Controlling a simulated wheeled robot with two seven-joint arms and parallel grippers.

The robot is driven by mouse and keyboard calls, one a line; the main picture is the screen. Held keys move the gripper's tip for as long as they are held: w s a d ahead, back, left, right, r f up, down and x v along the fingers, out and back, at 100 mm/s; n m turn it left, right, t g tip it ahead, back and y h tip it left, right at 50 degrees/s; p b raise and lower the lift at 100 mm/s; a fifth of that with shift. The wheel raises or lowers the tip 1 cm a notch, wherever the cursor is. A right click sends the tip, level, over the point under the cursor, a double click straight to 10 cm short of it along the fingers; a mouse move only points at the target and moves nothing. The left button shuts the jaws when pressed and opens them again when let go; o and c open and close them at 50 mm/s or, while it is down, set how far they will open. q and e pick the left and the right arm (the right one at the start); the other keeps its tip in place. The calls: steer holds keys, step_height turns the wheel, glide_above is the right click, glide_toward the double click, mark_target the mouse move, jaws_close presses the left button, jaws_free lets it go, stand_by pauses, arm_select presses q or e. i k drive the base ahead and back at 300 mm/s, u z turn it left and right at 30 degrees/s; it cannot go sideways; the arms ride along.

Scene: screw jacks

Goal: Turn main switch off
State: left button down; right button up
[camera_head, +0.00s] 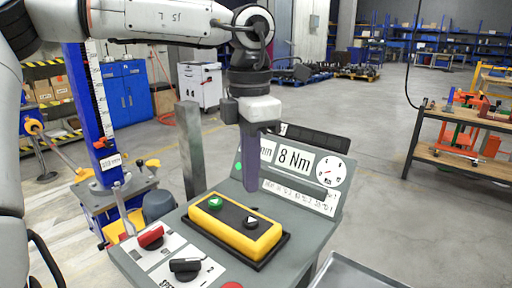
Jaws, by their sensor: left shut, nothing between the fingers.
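A grey control panel (216,275) stands in front of me. At its left is a red rotary switch (151,237) on a white plate; its label is too small to read, so I cannot tell for sure that it is the main switch. A black knob (185,267) sits just in front of it. My left gripper (251,188) comes down from above, fingers shut and empty, behind the yellow button box (272,240). It is in front of the display and apart from the red switch, to its right and farther back. My right gripper is not in view.
The yellow box carries a green button (215,203) and a black button (251,222). A display (294,160) reading "8 Nm" and a round dial (331,171) stand behind. A grey post (189,150) rises behind the panel's left side. A red part is cut off at the bottom edge.

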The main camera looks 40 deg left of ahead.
mark_target(152, 240)
steer(key=k, duration=1)
